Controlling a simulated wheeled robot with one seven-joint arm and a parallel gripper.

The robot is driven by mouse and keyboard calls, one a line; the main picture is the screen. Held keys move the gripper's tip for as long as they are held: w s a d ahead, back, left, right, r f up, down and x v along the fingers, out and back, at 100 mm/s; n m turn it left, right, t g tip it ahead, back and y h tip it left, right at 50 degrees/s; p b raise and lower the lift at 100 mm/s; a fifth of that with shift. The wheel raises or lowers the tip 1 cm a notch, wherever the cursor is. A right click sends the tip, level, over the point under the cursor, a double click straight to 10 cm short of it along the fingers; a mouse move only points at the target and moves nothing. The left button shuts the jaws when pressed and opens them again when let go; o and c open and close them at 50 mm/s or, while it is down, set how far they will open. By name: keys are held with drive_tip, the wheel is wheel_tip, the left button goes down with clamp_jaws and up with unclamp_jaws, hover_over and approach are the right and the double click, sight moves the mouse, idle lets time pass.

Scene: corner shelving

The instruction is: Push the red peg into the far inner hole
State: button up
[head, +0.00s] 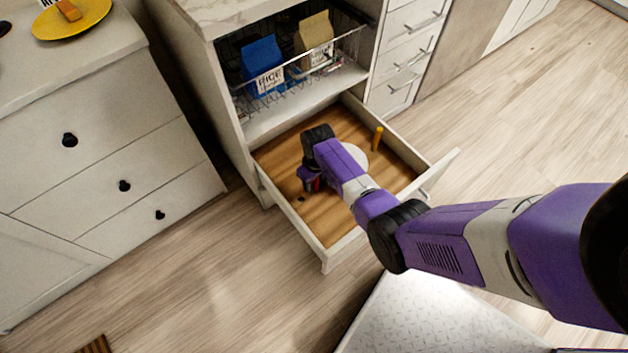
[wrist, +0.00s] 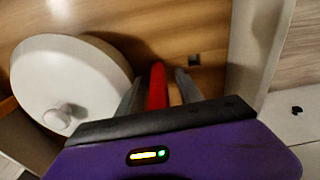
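The red peg (wrist: 157,86) shows between my two grey fingers in the wrist view, with a narrow gap on each side. My gripper (wrist: 160,88) is open around it. In the head view my gripper (head: 311,186) points down low inside the open drawer, and only a bit of red shows beside it. The peg's lower end is unclear, so I cannot tell whether it sits in a hole. A small dark square hole (wrist: 194,60) lies in the drawer's wooden floor, to the right of the peg in the wrist view.
A white round lid-like thing with a knob (wrist: 45,75) lies left of my fingers in the drawer. A yellow-orange peg (head: 377,139) stands towards the drawer's right side. The drawer wall (wrist: 255,45) is close on the right in the wrist view. A rack with cartons (head: 262,66) is above.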

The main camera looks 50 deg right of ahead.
drive_tip(key=shift+s+r+p, duration=0.15)
drive_tip(key=shift+r+p, duration=0.65)
drive_tip(key=shift+r, duration=1.15)
drive_tip(key=shift+s+r+p, duration=0.15)
drive_tip(key=shift+r+p, duration=0.65)
drive_tip(key=shift+r, duration=1.15)
